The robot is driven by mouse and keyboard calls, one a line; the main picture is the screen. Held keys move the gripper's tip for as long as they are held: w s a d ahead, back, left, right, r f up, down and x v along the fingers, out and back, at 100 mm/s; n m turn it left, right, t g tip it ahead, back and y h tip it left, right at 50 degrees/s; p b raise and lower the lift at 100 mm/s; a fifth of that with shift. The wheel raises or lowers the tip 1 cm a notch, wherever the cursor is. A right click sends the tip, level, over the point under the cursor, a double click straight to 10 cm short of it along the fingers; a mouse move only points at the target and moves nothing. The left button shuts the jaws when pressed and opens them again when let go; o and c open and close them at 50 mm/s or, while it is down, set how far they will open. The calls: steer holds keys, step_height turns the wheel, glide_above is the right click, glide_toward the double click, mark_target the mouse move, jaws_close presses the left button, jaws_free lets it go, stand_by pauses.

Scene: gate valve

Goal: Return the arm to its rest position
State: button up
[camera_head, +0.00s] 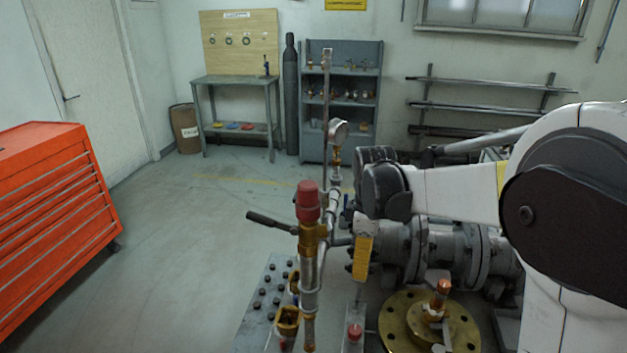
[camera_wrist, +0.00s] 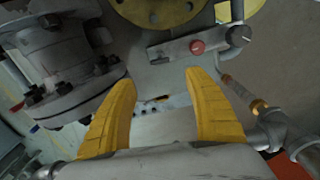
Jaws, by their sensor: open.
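My gripper (camera_wrist: 160,77) shows two yellow ribbed fingers in the wrist view, spread apart with nothing between them. In the head view, my white arm reaches in from the right, and a yellow ribbed piece, apparently a finger of my gripper (camera_head: 363,262), points down below the dark wrist joint. It hangs close in front of the grey flanged pipe (camera_head: 430,250); I cannot tell whether they touch. The flanged pipe also shows at the left of the wrist view (camera_wrist: 70,65). Much of the gripper is hidden in the head view.
A red-capped vertical pipe (camera_head: 308,205) with a dark lever stands left of my gripper. A brass round flange (camera_head: 395,325) lies low at front. A red button (camera_wrist: 197,47) shows above the fingers. An orange tool cabinet (camera_head: 60,215) stands left; open floor (camera_head: 190,235) lies between.

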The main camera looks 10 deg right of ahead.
steer(key=s+r+m+t, duration=0.3)
steer(key=s+m, duration=0.3)
steer(key=s, duration=0.4)
steer(key=s+r+m+t, duration=0.3)
steer(key=s+m, duration=0.4)
steer(key=s, duration=0.3)
steer(key=shift+t, duration=0.6)
steer(key=shift+w, duration=0.1)
